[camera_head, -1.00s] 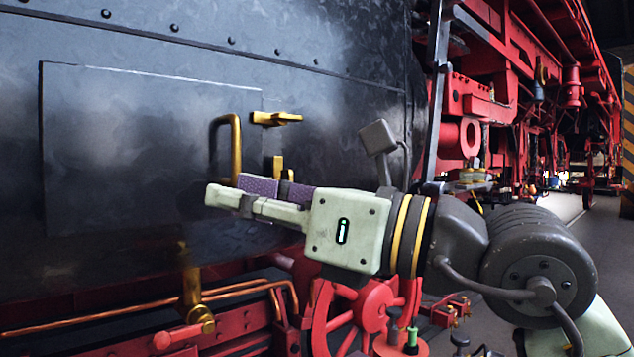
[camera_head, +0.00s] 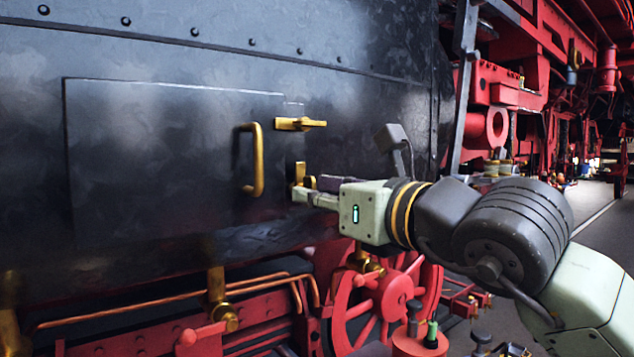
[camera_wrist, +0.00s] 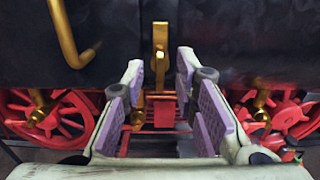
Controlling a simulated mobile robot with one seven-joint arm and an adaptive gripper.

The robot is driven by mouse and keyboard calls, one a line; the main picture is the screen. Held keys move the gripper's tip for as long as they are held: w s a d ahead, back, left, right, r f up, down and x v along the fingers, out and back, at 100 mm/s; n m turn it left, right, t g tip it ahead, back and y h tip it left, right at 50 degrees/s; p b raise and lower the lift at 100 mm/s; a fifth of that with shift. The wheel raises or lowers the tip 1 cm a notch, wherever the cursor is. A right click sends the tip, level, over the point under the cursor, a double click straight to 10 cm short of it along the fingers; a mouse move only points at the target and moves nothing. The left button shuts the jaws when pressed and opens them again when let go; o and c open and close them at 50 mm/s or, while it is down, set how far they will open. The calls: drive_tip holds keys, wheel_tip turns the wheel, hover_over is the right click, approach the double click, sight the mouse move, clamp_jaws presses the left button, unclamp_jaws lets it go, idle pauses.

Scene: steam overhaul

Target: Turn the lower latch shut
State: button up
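The lower latch (camera_head: 299,174) is a small brass bar at the right edge of the dark door panel (camera_head: 150,160). It stands upright in the wrist view (camera_wrist: 160,42), and its lower part in the head view is hidden by my fingers. My gripper (camera_head: 308,190) is level with it, pointing at the panel. In the wrist view my gripper (camera_wrist: 160,74) is open, with purple-padded fingers apart and the latch seen in the gap between them. I cannot tell whether the fingertips reach around it. The upper latch (camera_head: 300,124) lies horizontal above.
A brass door handle (camera_head: 259,162) stands out left of the latches, left of my fingers in the wrist view (camera_wrist: 68,35). Below are copper pipes (camera_head: 130,312), a brass valve (camera_head: 217,290) and a red wheel (camera_head: 385,300). Open floor (camera_head: 590,220) lies to the right.

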drive_tip(key=shift+w+a, duration=0.3)
drive_tip(key=shift+w, duration=0.1)
clamp_jaws()
